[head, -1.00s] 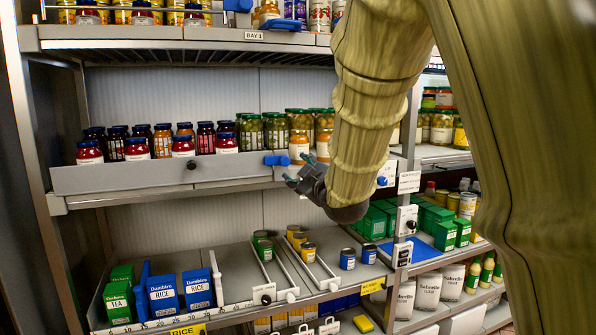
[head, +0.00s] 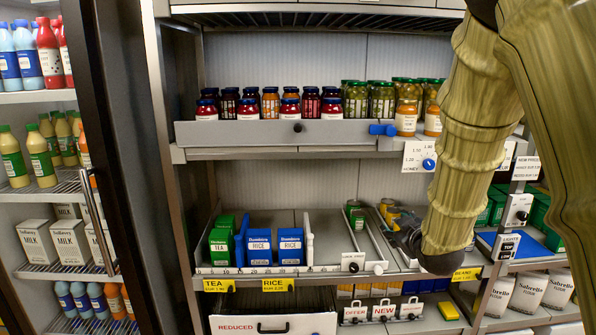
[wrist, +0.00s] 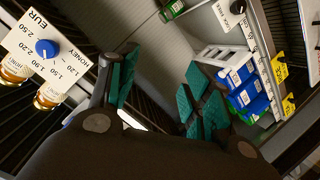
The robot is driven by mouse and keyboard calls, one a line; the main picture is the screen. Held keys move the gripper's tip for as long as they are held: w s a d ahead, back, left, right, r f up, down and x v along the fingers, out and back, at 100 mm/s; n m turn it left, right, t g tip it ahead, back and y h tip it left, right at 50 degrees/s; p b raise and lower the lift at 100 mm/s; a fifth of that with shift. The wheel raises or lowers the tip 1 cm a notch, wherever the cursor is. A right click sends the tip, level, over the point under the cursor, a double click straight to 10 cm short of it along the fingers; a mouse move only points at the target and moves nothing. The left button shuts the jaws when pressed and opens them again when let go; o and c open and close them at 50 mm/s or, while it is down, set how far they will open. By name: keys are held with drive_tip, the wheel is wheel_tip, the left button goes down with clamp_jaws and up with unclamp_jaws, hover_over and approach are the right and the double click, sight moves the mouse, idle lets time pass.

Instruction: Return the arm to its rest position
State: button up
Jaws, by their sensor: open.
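My arm, covered in a ridged olive sleeve, hangs down the right side of the head view. My gripper (head: 396,236) is at its lower end, in front of the shelving at the lower shelf's height, and partly hidden by the arm. In the wrist view my gripper (wrist: 155,98) shows its teal-padded fingers spread apart with nothing between them. A honey price card (wrist: 48,47) with a blue knob is left of the fingers there.
The shelf with jars (head: 240,132) is above my gripper. The lower shelf holds rice boxes (head: 290,246), tea boxes (head: 222,240) and cans. A fridge with an open-looking door frame (head: 125,170) stands at the left. A reduced box (head: 270,326) is below.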

drive_tip(key=s+a+f+m+g, duration=0.1)
drive_tip(key=s+f+g, duration=0.1)
drive_tip(key=s+f, duration=0.65)
drive_tip(key=s+f+m+g, duration=0.2)
drive_tip(key=s+f+g, duration=0.15)
drive_tip(key=f, duration=1.05)
drive_tip(key=s+a+f+m+g, duration=0.1)
drive_tip(key=s+f+g, duration=0.1)
drive_tip(key=s+f, duration=0.7)
drive_tip(key=s+f+m+g, duration=0.1)
drive_tip(key=s+f+g, duration=0.1)
drive_tip(key=s+f, duration=0.4)
drive_tip(key=s+a+f+m+g, duration=0.1)
drive_tip(key=s+f, duration=0.4)
drive_tip(key=s, duration=0.7)
drive_tip(key=s+a+f+m+g, duration=0.1)
drive_tip(key=s+f+g, duration=0.2)
drive_tip(key=s+f, duration=0.3)
drive_tip(key=s, duration=0.4)
drive_tip(key=shift+a+f+g, duration=0.25)
drive_tip(key=shift+f+g, duration=0.1)
drive_tip(key=shift+s, duration=0.1)
